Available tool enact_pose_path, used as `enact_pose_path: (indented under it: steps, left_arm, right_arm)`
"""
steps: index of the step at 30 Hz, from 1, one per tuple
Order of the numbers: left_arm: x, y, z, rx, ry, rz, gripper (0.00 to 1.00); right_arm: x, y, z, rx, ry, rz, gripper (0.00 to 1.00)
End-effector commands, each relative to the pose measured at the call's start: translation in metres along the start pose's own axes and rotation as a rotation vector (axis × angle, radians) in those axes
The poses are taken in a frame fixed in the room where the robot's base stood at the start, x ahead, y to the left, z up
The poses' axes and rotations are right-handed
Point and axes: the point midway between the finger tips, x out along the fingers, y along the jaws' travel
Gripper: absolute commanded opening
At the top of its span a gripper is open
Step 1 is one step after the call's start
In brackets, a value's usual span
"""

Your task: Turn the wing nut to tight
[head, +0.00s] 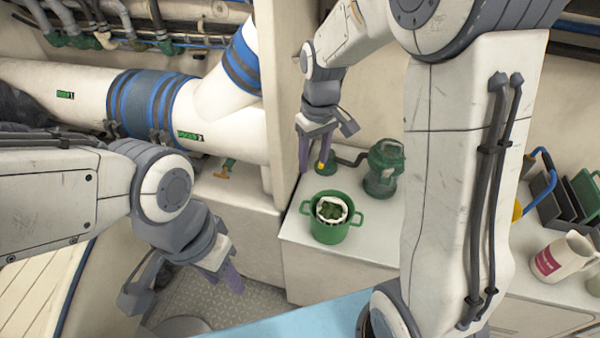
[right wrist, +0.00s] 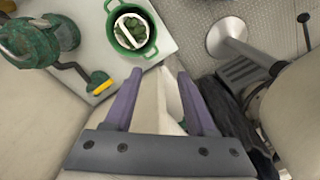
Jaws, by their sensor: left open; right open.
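I cannot clearly make out a wing nut. A small yellow piece (head: 321,166) sits on a green round fitting (head: 327,171), joined by a dark arm to a green pump-like body (head: 383,168). The yellow piece also shows in the right wrist view (right wrist: 103,87), left of my fingers. My right gripper (head: 313,166) is open, its purple fingers pointing down near the fitting and partly covering it; its fingers (right wrist: 159,73) are empty in the right wrist view. A green and orange T-shaped handle (head: 224,170) stands by the white pipe. My left gripper (head: 192,282) is open and empty at lower left.
A green two-handled pot (head: 329,231) holding a white ring and green pieces stands on the white counter (head: 370,240), in front of the fitting. Large white pipes with blue bands (head: 150,103) run behind.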

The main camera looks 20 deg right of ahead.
Motion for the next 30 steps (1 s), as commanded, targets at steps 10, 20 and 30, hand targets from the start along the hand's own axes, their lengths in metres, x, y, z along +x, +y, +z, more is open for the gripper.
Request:
enact_pose_path:
  steps: [10, 20, 30]
  left_arm:
    - [0.009, -0.001, 0.001, 0.000, 0.000, 0.000, 0.42]
    - [0.009, -0.001, 0.001, 0.000, 0.000, 0.000, 0.42]
    - [0.009, -0.001, 0.001, 0.000, 0.000, 0.000, 0.42]
  right_arm:
    - [-0.002, -0.045, 0.018, -0.051, 0.004, -0.008, 0.56]
    - [-0.003, -0.050, 0.021, -0.057, 0.004, -0.009, 0.56]
    - [-0.016, -0.116, 0.066, -0.156, 0.012, -0.025, 0.56]
